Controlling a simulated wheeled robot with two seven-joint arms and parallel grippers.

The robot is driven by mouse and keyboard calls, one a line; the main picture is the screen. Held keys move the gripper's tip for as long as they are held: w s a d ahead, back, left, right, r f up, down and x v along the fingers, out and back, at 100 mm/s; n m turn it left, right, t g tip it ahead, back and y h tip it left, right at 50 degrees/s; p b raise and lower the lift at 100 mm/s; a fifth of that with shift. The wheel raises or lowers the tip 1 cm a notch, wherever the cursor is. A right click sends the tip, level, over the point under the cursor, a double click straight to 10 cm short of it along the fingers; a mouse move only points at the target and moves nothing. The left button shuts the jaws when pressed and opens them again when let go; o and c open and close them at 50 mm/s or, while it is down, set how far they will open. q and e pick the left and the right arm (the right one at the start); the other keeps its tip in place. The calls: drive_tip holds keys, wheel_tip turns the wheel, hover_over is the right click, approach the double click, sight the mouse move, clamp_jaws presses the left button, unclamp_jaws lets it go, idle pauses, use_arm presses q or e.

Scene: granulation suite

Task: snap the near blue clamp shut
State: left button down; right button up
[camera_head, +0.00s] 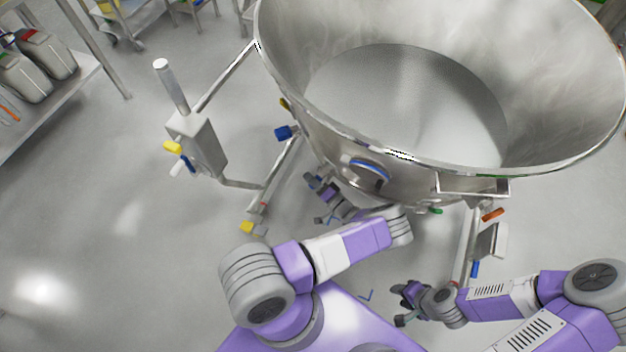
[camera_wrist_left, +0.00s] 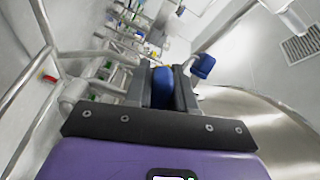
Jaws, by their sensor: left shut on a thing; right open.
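My left gripper (camera_head: 316,200) is low beside the left front wall of the large steel bowl (camera_head: 400,158). In the left wrist view its fingers (camera_wrist_left: 162,92) are shut on a blue clamp handle (camera_wrist_left: 163,86), which stands between them. In the head view I cannot make out this handle clearly at the fingers. A second blue knob (camera_head: 284,132) sticks out at the bowl's left side; a blue knob also shows right of the fingers in the left wrist view (camera_wrist_left: 203,66). My right gripper (camera_head: 398,304) is open and empty, low at the lower right.
The bowl stands on a steel frame with a grey post box (camera_head: 197,145) at left, bearing a yellow handle (camera_head: 172,147). A frame leg with an orange handle (camera_head: 493,214) is at right. A shelf (camera_head: 62,98) stands far left. Floor at left is clear.

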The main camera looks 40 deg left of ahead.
use_arm(q)
drive_tip(key=shift+s+r+m, duration=0.2)
drive_tip(key=shift+r+m, duration=0.55)
drive_tip(key=shift+m, duration=0.55)
drive_tip(key=c, duration=1)
unclamp_jaws()
drive_tip(key=shift+c, duration=0.2)
drive_tip(key=shift+d+p, duration=0.1)
drive_tip(key=shift+p, duration=0.2)
drive_tip(key=s+d+p, duration=0.1)
drive_tip(key=d, duration=0.6)
drive_tip(key=shift+d, duration=0.15)
drive_tip(key=shift+s, duration=0.1)
